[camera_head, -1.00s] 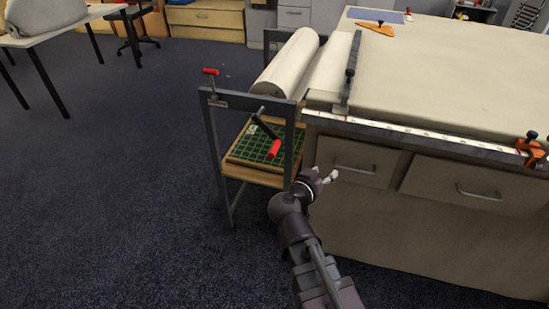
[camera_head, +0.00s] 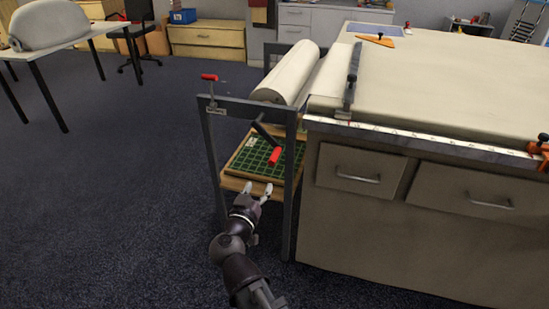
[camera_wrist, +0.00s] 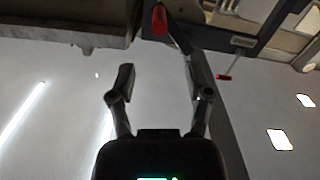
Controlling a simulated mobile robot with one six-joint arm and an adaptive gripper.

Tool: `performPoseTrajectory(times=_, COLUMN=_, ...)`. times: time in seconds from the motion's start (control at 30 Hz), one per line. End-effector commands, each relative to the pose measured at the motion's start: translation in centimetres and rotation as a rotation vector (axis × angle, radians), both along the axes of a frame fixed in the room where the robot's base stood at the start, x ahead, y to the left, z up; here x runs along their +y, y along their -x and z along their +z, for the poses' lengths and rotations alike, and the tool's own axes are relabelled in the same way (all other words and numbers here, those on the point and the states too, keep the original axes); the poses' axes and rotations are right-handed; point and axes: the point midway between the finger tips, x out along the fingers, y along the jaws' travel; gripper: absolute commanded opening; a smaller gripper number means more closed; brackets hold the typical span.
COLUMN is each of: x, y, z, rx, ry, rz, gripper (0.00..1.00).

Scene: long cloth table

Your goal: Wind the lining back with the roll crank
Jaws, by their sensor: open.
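The roll crank has a dark arm and a red handle (camera_head: 275,156), hanging down in front of the roll stand (camera_head: 207,150). The handle also shows at the top of the wrist view (camera_wrist: 159,20), beyond the fingers. The white lining roll (camera_head: 286,76) lies across the top of the stand, and the lining (camera_head: 325,76) runs from it towards the table. My gripper (camera_head: 257,190) is open and empty, low in front of the stand. In the head view its fingertips appear just below the red handle, apart from it.
A second red-handled lever (camera_head: 209,77) stands on the stand's left corner and also shows in the wrist view (camera_wrist: 224,77). A green gridded board (camera_head: 247,160) lies on the lower shelf. The long table (camera_head: 440,80) with drawers stands right. Open carpet (camera_head: 110,200) lies left.

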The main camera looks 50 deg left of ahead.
Motion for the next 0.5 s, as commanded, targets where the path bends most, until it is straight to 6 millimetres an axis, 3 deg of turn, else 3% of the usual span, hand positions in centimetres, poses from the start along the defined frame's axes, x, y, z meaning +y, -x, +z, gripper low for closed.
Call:
performPoseTrajectory(times=0.27, x=0.5, y=-0.7, z=0.0, rx=0.001, ry=0.0, rz=-0.001, gripper=0.65)
performPoseTrajectory(times=0.5, x=1.9, y=-2.8, z=0.0, rx=0.0, ry=0.0, rz=-0.002, gripper=0.65)
